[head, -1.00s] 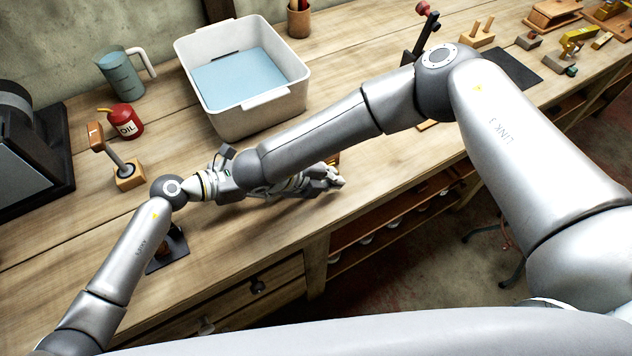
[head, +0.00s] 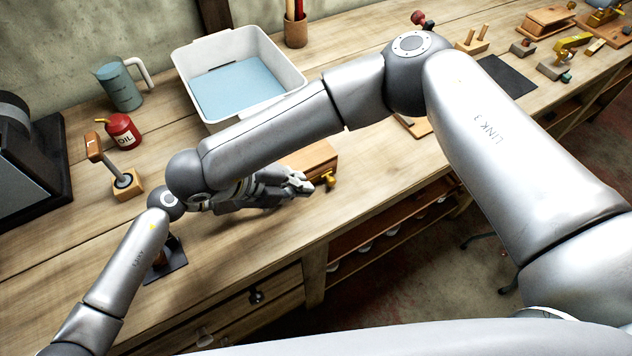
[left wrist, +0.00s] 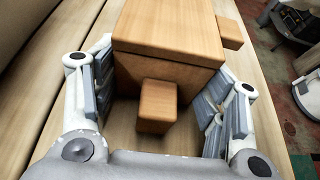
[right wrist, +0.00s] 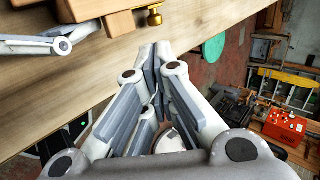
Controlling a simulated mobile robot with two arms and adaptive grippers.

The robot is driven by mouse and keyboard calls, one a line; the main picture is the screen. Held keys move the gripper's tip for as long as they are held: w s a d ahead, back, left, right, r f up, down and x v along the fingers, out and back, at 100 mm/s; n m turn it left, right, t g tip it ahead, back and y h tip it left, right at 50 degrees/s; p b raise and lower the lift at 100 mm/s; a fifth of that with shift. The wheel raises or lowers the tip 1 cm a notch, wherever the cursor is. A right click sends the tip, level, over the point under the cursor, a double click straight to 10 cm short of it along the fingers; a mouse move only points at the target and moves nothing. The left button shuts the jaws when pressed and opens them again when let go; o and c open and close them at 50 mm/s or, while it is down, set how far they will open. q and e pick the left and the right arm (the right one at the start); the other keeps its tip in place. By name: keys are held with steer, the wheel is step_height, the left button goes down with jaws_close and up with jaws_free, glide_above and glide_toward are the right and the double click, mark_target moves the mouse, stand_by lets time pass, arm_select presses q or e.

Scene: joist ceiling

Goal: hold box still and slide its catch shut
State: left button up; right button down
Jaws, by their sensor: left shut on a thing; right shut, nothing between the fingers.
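The wooden box (head: 318,156) sits near the bench's front edge in the head view, with a brass catch or knob (head: 327,180) at its near right end. The box (left wrist: 165,35) lies between the fingers of my left gripper (left wrist: 163,65), which is shut on it; a small wooden block (left wrist: 157,105) juts toward the palm. My right gripper (head: 300,186) is shut and empty, just left of the brass part in the head view. In the right wrist view its closed fingers (right wrist: 156,58) are below and apart from the brass part (right wrist: 154,18). Whether the catch is shut cannot be told.
A white bin (head: 290,95) with a blue bottom stands behind the arms. A red oil can (head: 123,131), a grey jug (head: 120,88) and a wooden-handled tool on a block (head: 127,186) stand at left. Bare bench lies around the box's front.

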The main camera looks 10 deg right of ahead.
arm_select(q)
steer(key=shift+a, duration=0.1)
arm_select(e)
steer(key=shift+v, duration=1.55)
arm_select(q)
steer(key=o, duration=1.3)
steer(key=shift+c, duration=0.2)
